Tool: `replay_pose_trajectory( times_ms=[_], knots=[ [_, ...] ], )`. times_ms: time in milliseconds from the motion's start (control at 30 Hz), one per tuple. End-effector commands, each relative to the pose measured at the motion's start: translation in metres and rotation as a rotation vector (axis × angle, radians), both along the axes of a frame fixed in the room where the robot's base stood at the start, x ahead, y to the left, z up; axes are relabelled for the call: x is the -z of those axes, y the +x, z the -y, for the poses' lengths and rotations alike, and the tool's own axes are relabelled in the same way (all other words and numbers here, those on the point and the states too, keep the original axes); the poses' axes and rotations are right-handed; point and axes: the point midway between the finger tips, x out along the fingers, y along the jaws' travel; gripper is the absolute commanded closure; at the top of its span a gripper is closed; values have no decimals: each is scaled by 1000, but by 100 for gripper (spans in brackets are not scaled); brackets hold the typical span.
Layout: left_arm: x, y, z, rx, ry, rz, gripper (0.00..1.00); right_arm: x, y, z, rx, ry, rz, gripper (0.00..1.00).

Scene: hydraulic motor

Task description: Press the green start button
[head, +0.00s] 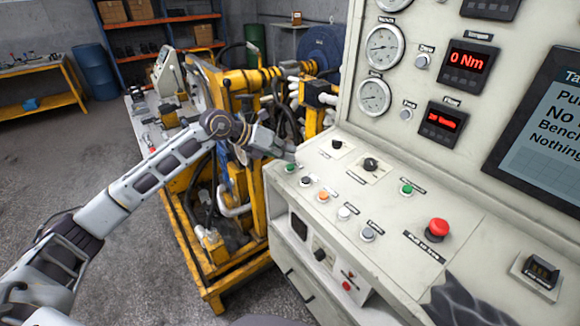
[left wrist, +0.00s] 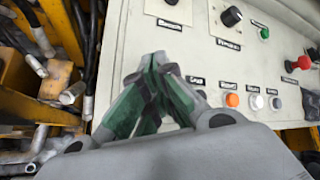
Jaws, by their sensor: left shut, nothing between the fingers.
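The labels are too small to read. My right gripper is out of view.
Orange (head: 323,196), white (head: 344,213) and grey (head: 367,234) buttons continue the row. A black knob (head: 370,164) stands behind them. The upright gauge panel rises at the back. A yellow machine frame with hoses (head: 245,195) stands left of the console, close under my left arm.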

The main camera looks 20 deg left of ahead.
Motion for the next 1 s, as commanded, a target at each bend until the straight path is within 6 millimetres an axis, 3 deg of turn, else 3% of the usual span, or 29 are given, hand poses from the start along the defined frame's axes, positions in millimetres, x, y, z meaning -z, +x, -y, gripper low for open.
replay_pose_trajectory(
  times_ms=[733,1000],
  knots=[
    [-44,-5,-4,1,0,1,100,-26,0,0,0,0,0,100],
    [-49,-6,-5,0,0,0,100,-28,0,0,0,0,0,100]
  ],
)
